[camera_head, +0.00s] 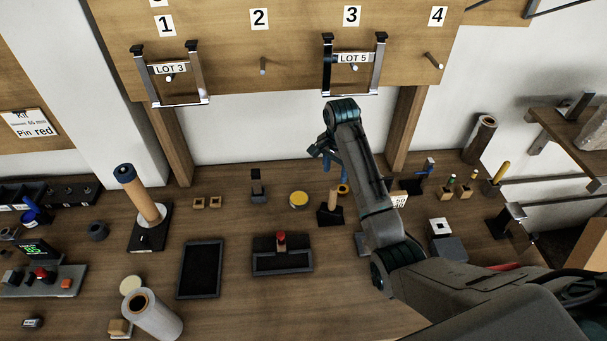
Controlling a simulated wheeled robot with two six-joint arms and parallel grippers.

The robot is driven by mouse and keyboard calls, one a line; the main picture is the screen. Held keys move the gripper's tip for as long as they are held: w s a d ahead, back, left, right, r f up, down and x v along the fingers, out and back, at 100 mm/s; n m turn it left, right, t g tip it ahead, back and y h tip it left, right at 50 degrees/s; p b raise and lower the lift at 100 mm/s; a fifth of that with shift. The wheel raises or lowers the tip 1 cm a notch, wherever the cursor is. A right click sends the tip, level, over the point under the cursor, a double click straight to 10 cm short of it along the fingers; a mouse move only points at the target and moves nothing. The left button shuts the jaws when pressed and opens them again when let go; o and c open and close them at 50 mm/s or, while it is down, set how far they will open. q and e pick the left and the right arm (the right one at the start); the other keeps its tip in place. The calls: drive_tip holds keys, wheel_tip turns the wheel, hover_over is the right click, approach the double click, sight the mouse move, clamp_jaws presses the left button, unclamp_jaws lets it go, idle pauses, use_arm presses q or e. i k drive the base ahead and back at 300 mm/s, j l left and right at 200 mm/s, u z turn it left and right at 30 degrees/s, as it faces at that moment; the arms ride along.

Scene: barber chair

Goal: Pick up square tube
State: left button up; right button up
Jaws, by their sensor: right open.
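I cannot tell for sure which thing is the square tube. A small white square piece with a dark opening (440,227) stands at the right of the bench, above a grey block, and is the likeliest match. My right arm comes in from the lower right and bends at a raised joint. My right gripper (326,160) is open, with its bluish fingers above the back middle of the bench, left of the arm. It is well to the left of the white square piece and apart from it. I see nothing held. My left gripper is not in view.
A black tray (200,270) and a dark box with a red knob (282,255) lie mid-bench. A tall cylinder on a stand (140,195) and a pale roll (152,315) are at left. Frames marked LOT 3 (170,102) and LOT 5 (352,92) hang behind.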

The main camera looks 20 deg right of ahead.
sight(257, 185)
drive_tip(key=l+u, duration=0.35)
drive_tip(key=k+l+u, duration=0.15)
drive_tip(key=l+u, duration=0.2)
